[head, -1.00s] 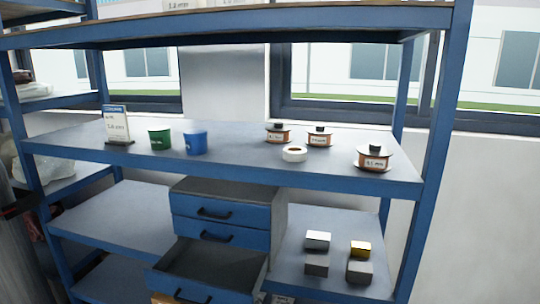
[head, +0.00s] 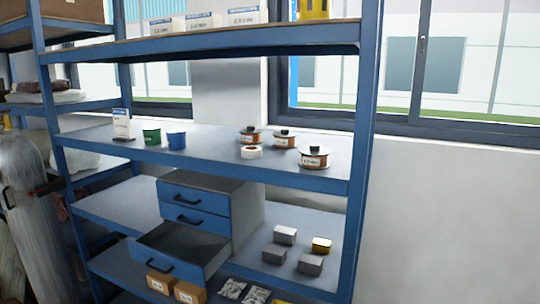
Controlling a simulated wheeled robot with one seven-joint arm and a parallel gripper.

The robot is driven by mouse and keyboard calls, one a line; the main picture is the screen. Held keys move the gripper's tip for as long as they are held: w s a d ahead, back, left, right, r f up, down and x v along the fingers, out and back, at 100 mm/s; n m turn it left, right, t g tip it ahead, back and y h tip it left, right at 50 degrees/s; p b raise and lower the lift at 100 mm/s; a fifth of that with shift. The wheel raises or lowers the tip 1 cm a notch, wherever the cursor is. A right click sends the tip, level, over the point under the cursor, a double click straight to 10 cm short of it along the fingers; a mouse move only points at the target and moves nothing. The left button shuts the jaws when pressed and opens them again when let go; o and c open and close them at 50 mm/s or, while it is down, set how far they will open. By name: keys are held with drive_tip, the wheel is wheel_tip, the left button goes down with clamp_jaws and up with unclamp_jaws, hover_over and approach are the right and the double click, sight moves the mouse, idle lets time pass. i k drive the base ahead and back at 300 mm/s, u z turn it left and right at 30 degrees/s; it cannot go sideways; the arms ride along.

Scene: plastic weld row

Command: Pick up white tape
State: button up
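The white tape (head: 251,152) is a small white ring lying flat on the middle shelf (head: 215,158) of the blue rack. Labelled wire spools stand near it: one spool (head: 250,136) just behind it, another spool (head: 281,139) behind it to the right, and a larger spool (head: 314,158) to its right by the shelf's front. Nothing visible covers the tape. My gripper is not in this view.
A green cup (head: 152,137), a blue cup (head: 176,141) and a label stand (head: 123,124) are on the left of the same shelf. An upper shelf (head: 200,45) is above. Below, an open drawer (head: 178,252) juts out. A rack post (head: 366,150) bounds the right side.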

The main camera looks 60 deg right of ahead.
sight(250, 151)
drive_tip(key=z, duration=0.95)
drive_tip(key=i, duration=0.2)
